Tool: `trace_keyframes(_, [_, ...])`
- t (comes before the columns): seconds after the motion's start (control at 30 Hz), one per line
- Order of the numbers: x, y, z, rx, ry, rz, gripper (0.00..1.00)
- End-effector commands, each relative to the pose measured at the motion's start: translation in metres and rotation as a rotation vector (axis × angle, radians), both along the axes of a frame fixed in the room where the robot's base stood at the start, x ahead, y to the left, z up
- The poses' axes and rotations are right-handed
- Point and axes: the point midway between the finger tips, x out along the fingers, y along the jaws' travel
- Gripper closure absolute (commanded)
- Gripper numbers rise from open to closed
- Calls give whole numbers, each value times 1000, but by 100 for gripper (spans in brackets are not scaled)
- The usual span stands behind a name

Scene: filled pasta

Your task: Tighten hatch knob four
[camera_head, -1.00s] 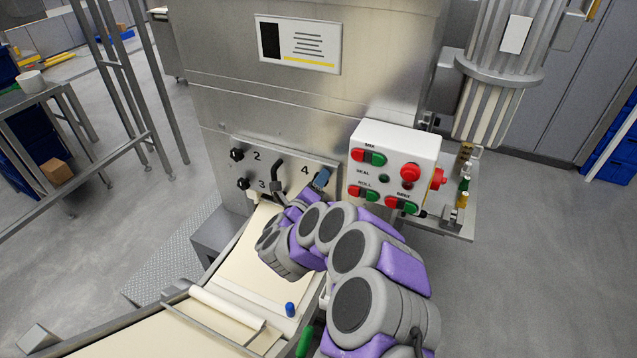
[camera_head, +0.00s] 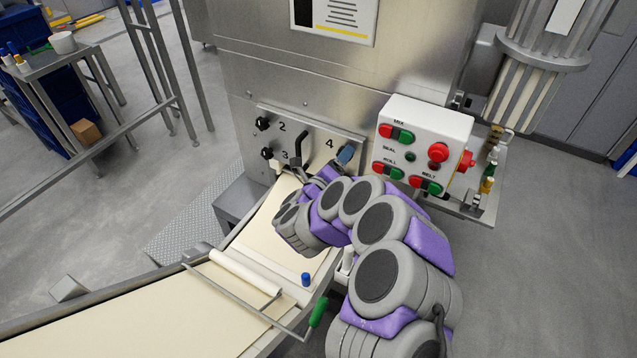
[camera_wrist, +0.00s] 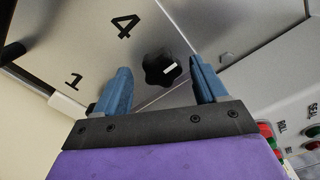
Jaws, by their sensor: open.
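Hatch knob four is the black lobed knob (camera_wrist: 163,69) with a white mark, on the steel hatch plate below the label 4 in the wrist view. My gripper (camera_wrist: 160,65) is open, with one blue finger to the left of the knob and one to the right. Gaps show on both sides, so the fingers do not appear to touch it. In the head view my gripper (camera_head: 345,155) is at the hatch plate (camera_head: 310,136) beside the label 4, and its hand and arm hide knob four.
The control box (camera_head: 424,143) with red and green buttons stands close right of my gripper. A dough belt (camera_head: 275,215) runs below.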

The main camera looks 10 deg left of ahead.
Motion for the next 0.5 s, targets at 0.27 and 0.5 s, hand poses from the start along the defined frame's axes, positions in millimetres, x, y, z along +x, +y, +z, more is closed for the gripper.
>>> trace_keyframes(0.27, [-55,24,0,0,6,7,29])
trace_keyframes(0.5, [-95,39,0,-1,7,6,29])
